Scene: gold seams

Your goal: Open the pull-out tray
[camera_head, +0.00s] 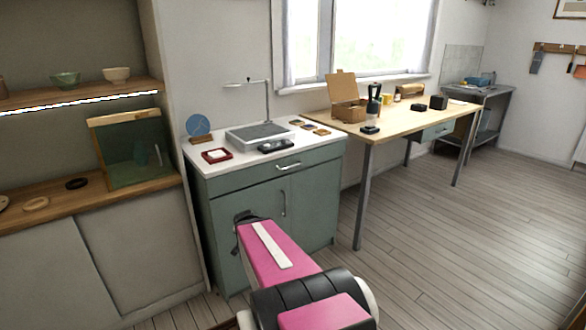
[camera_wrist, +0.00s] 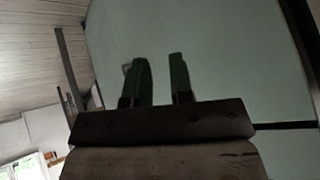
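The green cabinet (camera_head: 262,226) has a closed drawer front with a bar handle (camera_head: 288,166) under its white top. Below it are doors, one with an upright handle (camera_head: 283,203). Another closed drawer (camera_head: 436,131) hangs under the wooden table. I cannot tell which is the pull-out tray. My gripper (camera_wrist: 160,58) is in front of the cabinet, its two dark green fingers apart with nothing between them. A pale green panel fills much of the wrist view, with a small handle (camera_wrist: 127,68) beside the left finger. In the head view, my pink arm mostly hides the gripper.
A lamp and grey tray (camera_head: 262,136), a red dish (camera_head: 215,155) and small items stand on the cabinet top. The wooden table (camera_head: 400,123) carries an open box (camera_head: 347,108). A shelf unit with sliding doors stands left. The floor at right is clear.

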